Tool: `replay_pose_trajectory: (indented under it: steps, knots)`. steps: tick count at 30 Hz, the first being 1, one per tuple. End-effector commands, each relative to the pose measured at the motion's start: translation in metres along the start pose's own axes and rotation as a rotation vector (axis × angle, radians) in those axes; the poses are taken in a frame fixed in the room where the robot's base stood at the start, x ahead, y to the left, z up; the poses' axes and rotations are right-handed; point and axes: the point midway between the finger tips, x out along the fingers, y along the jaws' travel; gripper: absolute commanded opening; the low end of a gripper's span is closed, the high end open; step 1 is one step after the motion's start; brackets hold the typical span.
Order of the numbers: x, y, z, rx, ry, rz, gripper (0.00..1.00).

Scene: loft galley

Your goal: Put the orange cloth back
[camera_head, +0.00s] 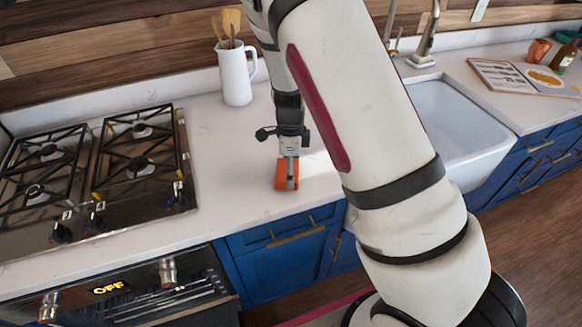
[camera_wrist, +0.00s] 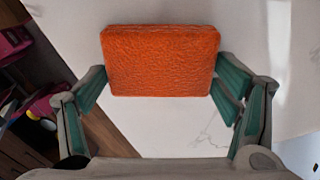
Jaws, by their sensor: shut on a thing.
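The orange cloth (camera_wrist: 160,60) is a flat, textured, folded rectangle between the two fingers of my gripper (camera_wrist: 160,85) in the wrist view. In the head view the orange cloth (camera_head: 281,174) is at the tip of my gripper (camera_head: 288,172), over the white counter near its front edge. My gripper points down and is shut on the cloth. A finger hides part of the cloth in the head view. I cannot tell whether the cloth touches the counter.
A gas stove (camera_head: 100,165) lies to the left, above an oven. A white pitcher (camera_head: 236,75) with wooden utensils stands at the back. A white sink (camera_head: 455,125) with a faucet (camera_head: 426,40) is on the right, partly behind my arm. Counter around the cloth is clear.

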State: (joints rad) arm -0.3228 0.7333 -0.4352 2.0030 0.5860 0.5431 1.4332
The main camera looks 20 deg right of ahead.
Motion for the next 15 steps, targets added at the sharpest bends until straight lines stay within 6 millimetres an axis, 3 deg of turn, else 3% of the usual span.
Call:
replay_pose_trajectory:
  steps: [8, 9, 10, 15]
  knots:
    - [0.0035, -0.0006, 0.0, 0.0, 0.0, 0.0, 0.6]
    - [0.0031, -0.0006, 0.0, 0.0, 0.0, -0.001, 0.89]
    - [0.003, -0.0005, 0.0, 0.0, 0.0, -0.001, 0.96]
    - [0.0028, -0.0003, 0.0, 0.0, 0.0, -0.001, 1.0]
